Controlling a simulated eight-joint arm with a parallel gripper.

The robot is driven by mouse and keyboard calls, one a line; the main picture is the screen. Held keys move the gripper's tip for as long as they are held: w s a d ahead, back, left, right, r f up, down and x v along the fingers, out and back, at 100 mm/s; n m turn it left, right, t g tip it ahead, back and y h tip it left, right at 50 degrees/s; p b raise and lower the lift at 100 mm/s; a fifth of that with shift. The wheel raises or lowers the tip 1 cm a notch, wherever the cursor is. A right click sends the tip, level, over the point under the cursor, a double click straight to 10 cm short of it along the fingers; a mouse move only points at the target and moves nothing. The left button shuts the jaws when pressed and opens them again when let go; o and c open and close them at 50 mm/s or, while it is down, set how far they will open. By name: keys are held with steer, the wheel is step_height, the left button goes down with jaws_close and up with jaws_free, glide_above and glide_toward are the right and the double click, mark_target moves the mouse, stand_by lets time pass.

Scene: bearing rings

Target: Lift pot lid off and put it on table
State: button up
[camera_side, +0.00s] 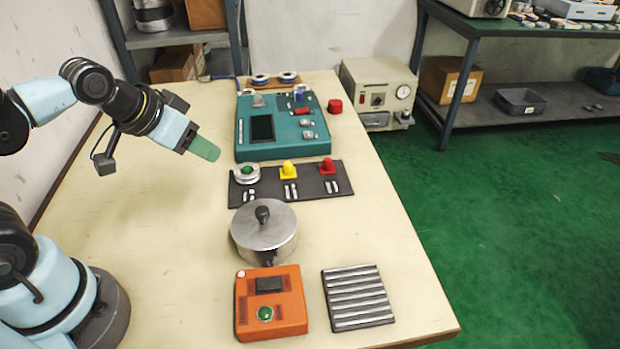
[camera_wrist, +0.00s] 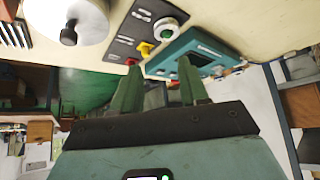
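A metal pot (camera_side: 250,254) stands on the table, with its handle toward the orange box. Its round silver lid (camera_side: 280,221) lies on top and has a black knob (camera_side: 262,214). In the wrist view the lid (camera_wrist: 88,18) and knob (camera_wrist: 68,36) show at the upper left, partly cut off by the frame edge. My gripper (camera_side: 210,151) is above the table, up and to the left of the pot in the side view, clear of the lid. In the wrist view its two green fingers (camera_wrist: 160,83) are apart with nothing between them.
An orange box (camera_side: 285,311) and a ribbed dark plate (camera_side: 357,297) lie in front of the pot. A black button panel (camera_side: 310,191) and a teal console (camera_side: 283,148) lie behind it. The wooden table (camera_side: 165,240) is bare left of the pot.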

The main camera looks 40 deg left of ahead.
steer(key=shift+o, duration=0.7)
steer(key=m+g+h, duration=0.4)
steer(key=m+g, duration=0.1)
steer(key=m, duration=0.7)
glide_toward(259, 209)
steer(key=shift+x, duration=4.75)
jaws_close()
